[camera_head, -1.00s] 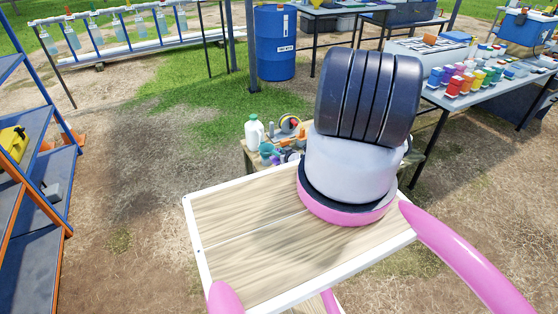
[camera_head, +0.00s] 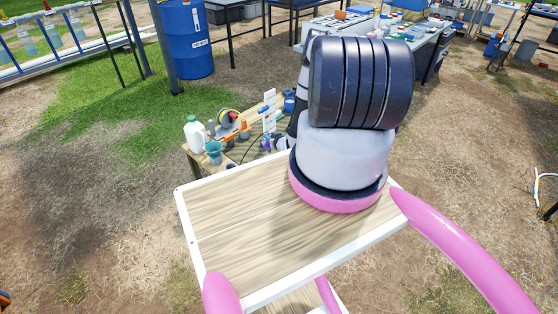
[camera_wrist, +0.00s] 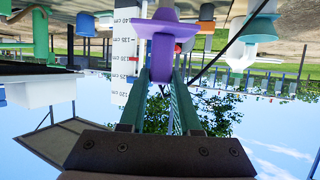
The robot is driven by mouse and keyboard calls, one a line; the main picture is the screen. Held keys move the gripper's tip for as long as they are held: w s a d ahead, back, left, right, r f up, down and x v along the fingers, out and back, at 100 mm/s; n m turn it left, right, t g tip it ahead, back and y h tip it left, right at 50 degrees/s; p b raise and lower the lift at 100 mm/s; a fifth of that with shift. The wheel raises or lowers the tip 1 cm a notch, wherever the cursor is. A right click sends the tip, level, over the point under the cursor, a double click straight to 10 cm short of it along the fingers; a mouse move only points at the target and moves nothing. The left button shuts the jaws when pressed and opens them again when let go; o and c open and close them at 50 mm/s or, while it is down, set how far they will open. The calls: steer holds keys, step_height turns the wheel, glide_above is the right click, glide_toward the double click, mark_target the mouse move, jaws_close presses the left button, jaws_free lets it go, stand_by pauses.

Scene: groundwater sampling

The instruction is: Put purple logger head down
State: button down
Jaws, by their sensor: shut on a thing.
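The purple logger head (camera_wrist: 163,48) is in the wrist view, between the two green fingers of my gripper (camera_wrist: 162,72). The fingers are shut on its narrow purple part, and a wider purple flange shows just above it in the picture. My arm hides the gripper in the head view. A small purple thing (camera_head: 266,143) shows there on the low wooden table (camera_head: 208,168), beside my arm; I cannot tell whether it is the held head.
The low table also holds a white jug (camera_head: 194,133), a teal cup (camera_head: 213,152), a reel (camera_head: 229,118) and orange items. A graduated white staff (camera_wrist: 121,50) is close to the gripper in the wrist view. A blue barrel (camera_head: 187,40) stands behind; open ground lies left.

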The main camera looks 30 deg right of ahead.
step_height(320, 180, down, 4)
steer(key=shift+s+d+f, duration=0.1)
steer(key=shift+d, duration=0.05)
steer(key=shift+f, duration=2.15)
steer(key=c, duration=0.6)
jaws_free()
steer(key=shift+f, duration=0.1)
steer(key=v, duration=1.2)
